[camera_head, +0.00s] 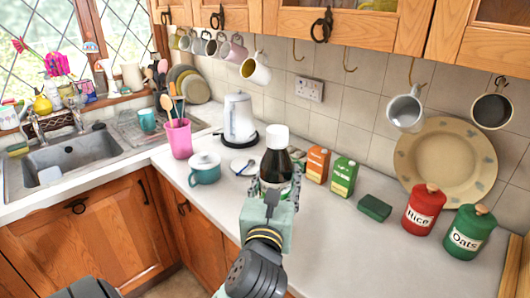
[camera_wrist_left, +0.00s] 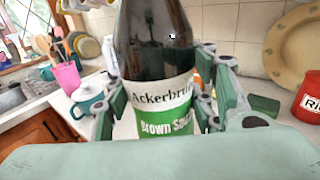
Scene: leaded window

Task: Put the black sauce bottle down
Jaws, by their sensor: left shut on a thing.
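The black sauce bottle (camera_head: 276,158) is dark with a white cap and stands upright in the middle of the head view. In the left wrist view the bottle (camera_wrist_left: 153,48) shows a white and green label reading "Brown Sauce". My left gripper (camera_head: 273,185) is shut on the bottle, with a finger on each side of its lower part, as the left wrist view (camera_wrist_left: 162,118) also shows. The gripper hides the bottle's base, so I cannot tell whether it touches the white counter (camera_head: 340,250). My right gripper is not in view.
A teal pot (camera_head: 205,172) stands left. A green sponge (camera_head: 374,208), red Rice jar (camera_head: 423,210) and green Oats jar (camera_head: 469,232) stand right. The counter's front right is clear.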

